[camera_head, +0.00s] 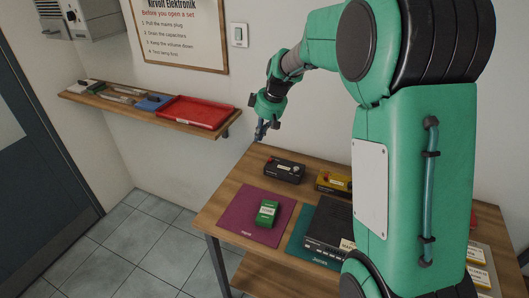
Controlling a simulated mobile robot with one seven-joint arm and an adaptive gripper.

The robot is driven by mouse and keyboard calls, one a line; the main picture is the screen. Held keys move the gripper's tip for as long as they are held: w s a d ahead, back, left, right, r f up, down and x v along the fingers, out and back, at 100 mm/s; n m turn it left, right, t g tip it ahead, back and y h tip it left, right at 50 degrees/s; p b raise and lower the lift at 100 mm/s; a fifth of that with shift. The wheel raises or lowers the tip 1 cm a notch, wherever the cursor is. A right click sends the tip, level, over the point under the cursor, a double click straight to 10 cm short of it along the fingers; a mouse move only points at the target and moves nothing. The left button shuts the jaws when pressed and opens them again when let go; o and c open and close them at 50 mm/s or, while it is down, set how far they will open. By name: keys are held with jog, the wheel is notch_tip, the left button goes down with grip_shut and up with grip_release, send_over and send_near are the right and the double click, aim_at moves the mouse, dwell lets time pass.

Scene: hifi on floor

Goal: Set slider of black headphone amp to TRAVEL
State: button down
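A small black box (284,169) with a pale label and a red part at its left end lies at the back of the wooden table; it looks like the black headphone amp. Its slider and the slider's setting are too small to make out. My gripper (261,131) points down, above and to the left of the black box in the picture, near the wall and apart from the box. Its fingers are small and dark, and I cannot tell whether they are open. I see nothing held in it.
A yellow box (334,183) stands right of the black one, partly behind my arm. A green box (267,212) sits on a maroon mat (247,228). A larger black unit (328,222) stands on a teal mat (297,249). A wall shelf (148,118) holds a red tray (196,112).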

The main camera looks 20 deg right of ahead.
jog(key=n+p, duration=0.2)
jog(key=p, duration=0.2)
send_over(270, 160)
jog(key=w+a, duration=0.2)
jog(key=a, duration=0.1)
notch_tip(270, 160, down, 9)
jog(key=shift+w+d+f+g+y, duration=0.35)
jog(key=shift+d+f, duration=0.15)
jog(key=shift+f, duration=0.2)
jog(key=x, duration=1)
jog(key=shift+w+f, duration=0.1)
jog(key=shift+s+d+r, duration=0.25)
jog(key=shift+s+d, duration=0.9)
jog(key=shift+s, duration=0.05)
jog(key=shift+f, duration=0.15)
jog(key=shift+s+d, duration=0.2)
jog(key=shift+s, duration=0.1)
